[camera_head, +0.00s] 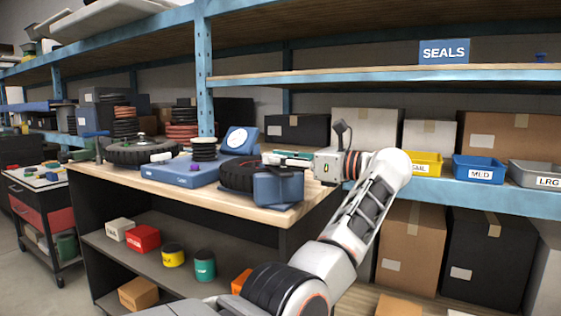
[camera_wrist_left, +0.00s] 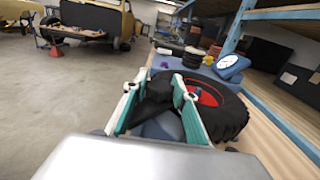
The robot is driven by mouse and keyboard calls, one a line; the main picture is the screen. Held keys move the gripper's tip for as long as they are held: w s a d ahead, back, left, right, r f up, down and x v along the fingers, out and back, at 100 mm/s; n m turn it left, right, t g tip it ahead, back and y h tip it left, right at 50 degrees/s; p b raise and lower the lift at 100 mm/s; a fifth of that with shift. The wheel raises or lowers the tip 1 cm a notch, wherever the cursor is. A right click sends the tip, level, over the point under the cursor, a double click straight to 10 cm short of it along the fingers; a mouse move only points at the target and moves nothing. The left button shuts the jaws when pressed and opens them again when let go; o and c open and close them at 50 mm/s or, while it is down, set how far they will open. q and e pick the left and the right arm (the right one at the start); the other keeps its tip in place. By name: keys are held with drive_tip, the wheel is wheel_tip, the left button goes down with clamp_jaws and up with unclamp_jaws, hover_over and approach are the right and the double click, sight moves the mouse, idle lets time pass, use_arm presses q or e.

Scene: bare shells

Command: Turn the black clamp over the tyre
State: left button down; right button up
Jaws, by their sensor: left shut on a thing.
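The black clamp (camera_wrist_left: 155,102) shows in the left wrist view between the two teal-and-white fingers of my left gripper (camera_wrist_left: 157,108), which is shut on it. A blue block (camera_wrist_left: 163,128) lies just below the clamp. In the head view my left gripper (camera_head: 290,157) reaches in from the right, above the blue block (camera_head: 278,189) at the bench's front corner. The tyre (camera_head: 237,177), black with a red hub, lies flat beside the block. In the left wrist view the tyre (camera_wrist_left: 232,115) is right of the fingers, partly hidden by one.
A blue scale (camera_head: 182,174) with black rings on it and a round dial (camera_head: 238,139) stand left of the tyre. Another tyre (camera_head: 135,153) lies further left on the bench (camera_head: 115,176). A blue shelf post (camera_head: 204,75) and the shelves rise behind.

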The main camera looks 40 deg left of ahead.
use_arm(q)
drive_tip(key=c, duration=1.6)
unclamp_jaws()
wheel_tip(320, 180, up, 10)
